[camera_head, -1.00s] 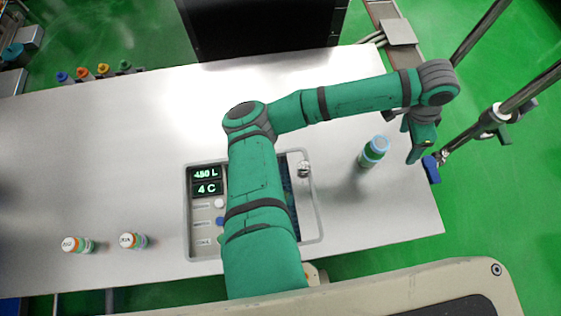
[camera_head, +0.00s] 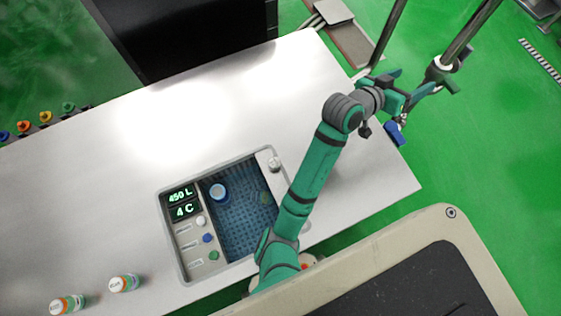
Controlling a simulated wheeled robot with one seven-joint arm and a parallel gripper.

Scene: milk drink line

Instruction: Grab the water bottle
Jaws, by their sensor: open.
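A blue-capped round container (camera_head: 218,193), seen from above, stands inside the blue-floored basin (camera_head: 240,232) set into the table; I cannot tell if it is the water bottle. The green bottle with a light blue cap that stood on the table's right side is not visible; my arm may cover its place. My gripper (camera_head: 405,95) is open, beyond the table's right edge and near a metal pole. It is far to the right of the basin, and nothing shows in it.
Several colour-capped bottles (camera_head: 45,118) are at the far left. A dark box (camera_head: 185,35) is behind the table. Metal poles (camera_head: 465,40) rise at the right. The middle of the table (camera_head: 150,140) is clear.

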